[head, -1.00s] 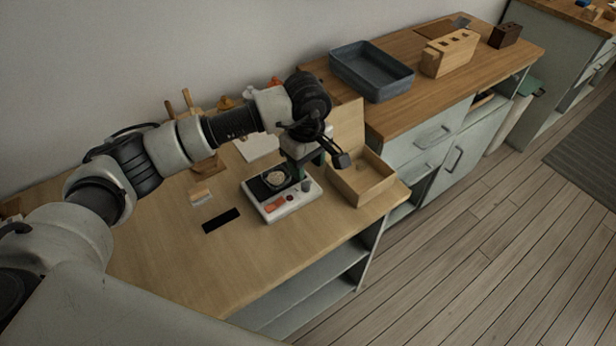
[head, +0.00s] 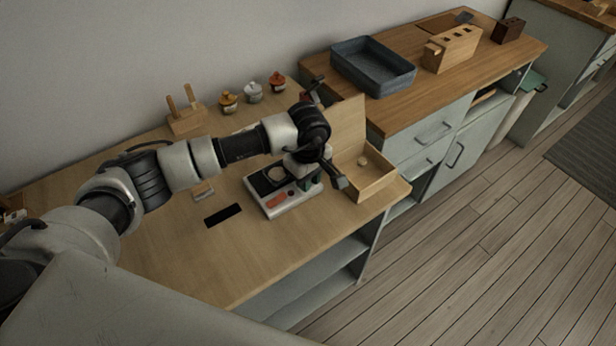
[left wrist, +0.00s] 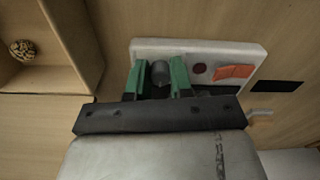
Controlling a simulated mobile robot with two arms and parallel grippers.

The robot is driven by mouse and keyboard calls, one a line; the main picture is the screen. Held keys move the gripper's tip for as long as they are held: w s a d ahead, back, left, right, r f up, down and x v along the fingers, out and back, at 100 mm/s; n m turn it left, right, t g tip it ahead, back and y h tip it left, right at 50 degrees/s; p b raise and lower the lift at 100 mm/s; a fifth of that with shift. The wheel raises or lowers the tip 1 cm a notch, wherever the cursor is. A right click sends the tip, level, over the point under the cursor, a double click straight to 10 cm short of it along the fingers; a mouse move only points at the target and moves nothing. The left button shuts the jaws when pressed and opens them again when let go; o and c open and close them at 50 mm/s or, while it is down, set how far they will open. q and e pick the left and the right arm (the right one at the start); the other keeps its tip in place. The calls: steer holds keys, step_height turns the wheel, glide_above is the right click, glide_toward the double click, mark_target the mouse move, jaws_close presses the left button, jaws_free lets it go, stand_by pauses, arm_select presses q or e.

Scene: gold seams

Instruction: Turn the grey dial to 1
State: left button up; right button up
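The grey dial (left wrist: 160,72) is a small upright knob on the white device (left wrist: 218,51). The device also shows in the head view (head: 283,201), near the table's front edge. My left gripper (left wrist: 160,78) points down at the dial, with one green finger on each side of it. A narrow gap shows between the left-hand finger and the dial; whether the other finger touches it I cannot tell. In the head view the left gripper (head: 313,183) hides the dial. Markings around the dial are not readable. My right gripper is out of view.
An open wooden box (head: 372,189) stands close right of the device, with a small patterned ball (left wrist: 22,49) inside. A black strip (head: 223,215) lies left of the device. Jars (head: 253,93) and a pegged wooden stand (head: 187,122) are at the back.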

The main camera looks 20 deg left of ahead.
arm_select(q)
jaws_close()
steer(key=shift+w+n+b, duration=0.1)
steer(key=shift+n+b, duration=0.75)
steer(key=shift+n, duration=0.35)
steer(key=shift+n+b, duration=0.7)
steer(key=shift+n, duration=0.9)
steer(key=o, duration=0.7)
jaws_free()
